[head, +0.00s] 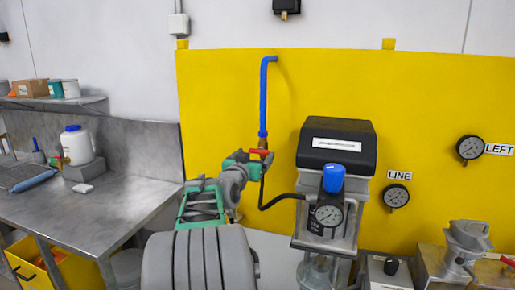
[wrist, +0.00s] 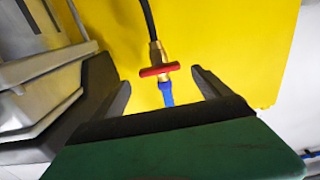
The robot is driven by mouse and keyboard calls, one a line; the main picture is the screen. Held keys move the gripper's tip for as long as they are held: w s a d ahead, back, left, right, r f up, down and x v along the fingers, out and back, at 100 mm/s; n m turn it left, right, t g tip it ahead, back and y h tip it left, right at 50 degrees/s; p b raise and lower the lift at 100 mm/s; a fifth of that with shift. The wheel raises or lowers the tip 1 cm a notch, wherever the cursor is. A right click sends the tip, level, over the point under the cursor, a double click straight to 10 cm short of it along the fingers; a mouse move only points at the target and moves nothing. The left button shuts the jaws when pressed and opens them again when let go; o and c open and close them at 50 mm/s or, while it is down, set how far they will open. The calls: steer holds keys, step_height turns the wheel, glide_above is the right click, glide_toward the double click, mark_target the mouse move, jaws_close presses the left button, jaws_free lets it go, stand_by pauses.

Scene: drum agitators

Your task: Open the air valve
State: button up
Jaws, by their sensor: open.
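The air valve has a small red handle (head: 260,151) and sits at the lower end of the blue pipe (head: 263,95) on the yellow panel. In the wrist view the red handle (wrist: 159,70) lies crosswise over a brass body (wrist: 156,52), with the blue pipe (wrist: 167,96) below it and a black hose (wrist: 148,18) above. My gripper (head: 253,160) is at the valve in the head view. In the wrist view my gripper (wrist: 165,90) is open, with the handle showing between and slightly beyond its two fingertips. I cannot tell whether a finger touches it.
A black-topped unit (head: 337,145) with a blue knob (head: 333,178) and gauge (head: 328,215) stands close to the right. The black hose runs from it to the valve. A steel bench (head: 95,210) is at the left. The yellow panel (head: 215,110) is bare left of the pipe.

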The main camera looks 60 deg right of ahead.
mark_target(258, 151)
steer(key=d, duration=0.2)
steer(key=d+p, duration=0.1)
steer(key=shift+w+d, duration=0.3)
steer(key=shift+d, duration=0.1)
steer(key=shift+f, duration=0.1)
steer(key=c, duration=1.4)
